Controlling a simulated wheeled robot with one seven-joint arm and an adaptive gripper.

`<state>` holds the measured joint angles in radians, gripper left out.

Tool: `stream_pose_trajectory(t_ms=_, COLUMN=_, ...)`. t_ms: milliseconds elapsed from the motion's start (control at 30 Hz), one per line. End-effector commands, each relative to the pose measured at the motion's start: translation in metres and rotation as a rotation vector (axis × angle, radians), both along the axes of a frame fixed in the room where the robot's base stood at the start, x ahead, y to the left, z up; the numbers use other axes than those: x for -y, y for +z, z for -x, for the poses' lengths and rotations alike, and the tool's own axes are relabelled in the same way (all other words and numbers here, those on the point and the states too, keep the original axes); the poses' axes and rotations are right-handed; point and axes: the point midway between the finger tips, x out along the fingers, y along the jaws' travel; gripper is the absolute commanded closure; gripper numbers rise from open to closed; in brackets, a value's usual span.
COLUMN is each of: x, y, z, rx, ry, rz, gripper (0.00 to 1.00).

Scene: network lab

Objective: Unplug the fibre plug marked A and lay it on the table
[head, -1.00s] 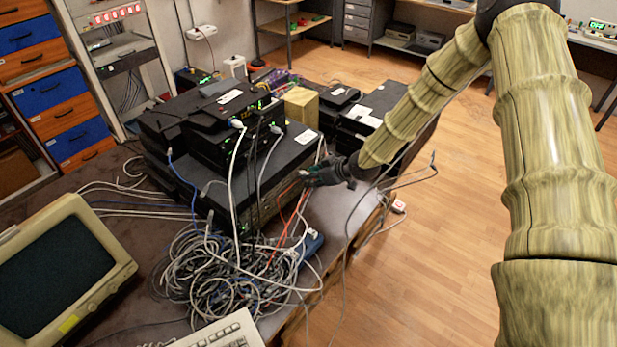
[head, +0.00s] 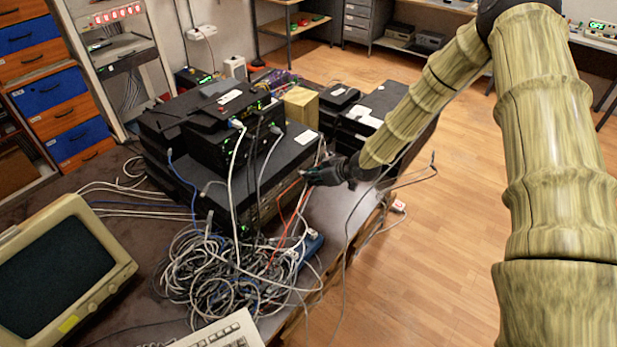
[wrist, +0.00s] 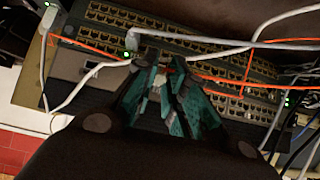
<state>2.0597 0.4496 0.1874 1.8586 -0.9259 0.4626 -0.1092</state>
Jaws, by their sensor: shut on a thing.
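My gripper (head: 318,176) is at the right part of the front of the rack gear on the table. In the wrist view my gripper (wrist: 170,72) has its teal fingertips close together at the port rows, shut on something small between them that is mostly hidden. Orange fibre cables (wrist: 225,80) run to both sides of the fingertips; in the head view the orange cables (head: 283,215) hang down from near the gripper. I cannot read any mark A. The table (head: 330,215) shows bare on the right of the gear.
A tangle of grey cables (head: 215,275) lies on the table before the rack gear (head: 270,185). A grey cable (wrist: 200,48) crosses just above my fingertips. A monitor (head: 60,265) and keyboard (head: 220,332) stand at the front left.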

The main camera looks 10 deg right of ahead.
Motion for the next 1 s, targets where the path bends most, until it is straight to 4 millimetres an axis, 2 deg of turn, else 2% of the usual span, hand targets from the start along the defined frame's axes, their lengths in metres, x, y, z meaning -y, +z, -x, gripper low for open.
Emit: stream_pose_trajectory(t_ms=1000, x=0.018, y=0.0, z=0.024, rx=0.0, ry=0.001, rz=0.001, gripper=1.0)
